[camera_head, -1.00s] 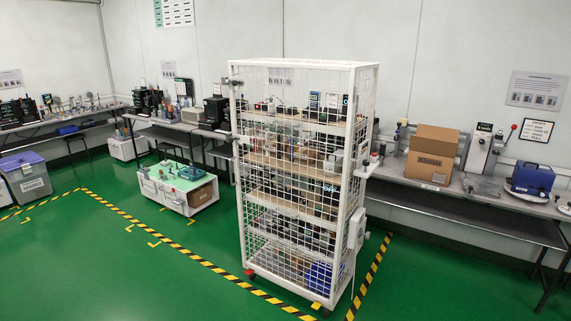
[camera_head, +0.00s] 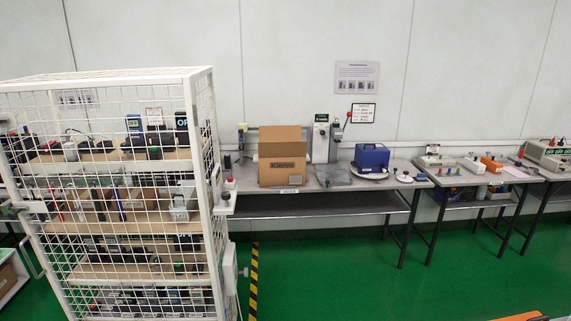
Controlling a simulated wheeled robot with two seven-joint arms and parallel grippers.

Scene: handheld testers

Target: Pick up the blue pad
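I cannot make out a blue pad for certain. A blue box-shaped device (camera_head: 371,157) stands on a round light plate on the grey bench (camera_head: 262,204) along the back wall. In the cage shelf (camera_head: 203,160) on the left, small handheld devices with blue screens stand on the top shelf, such as one blue-screened device (camera_head: 134,124); the wire mesh partly hides them. Neither of my grippers is in view.
An open cardboard box (camera_head: 283,165) stands on the bench beside a grey press (camera_head: 321,140). More benches with an orange device (camera_head: 491,164) stand at the right. An orange edge (camera_head: 520,316) shows at the bottom right. The green floor (camera_head: 335,275) in the middle is clear.

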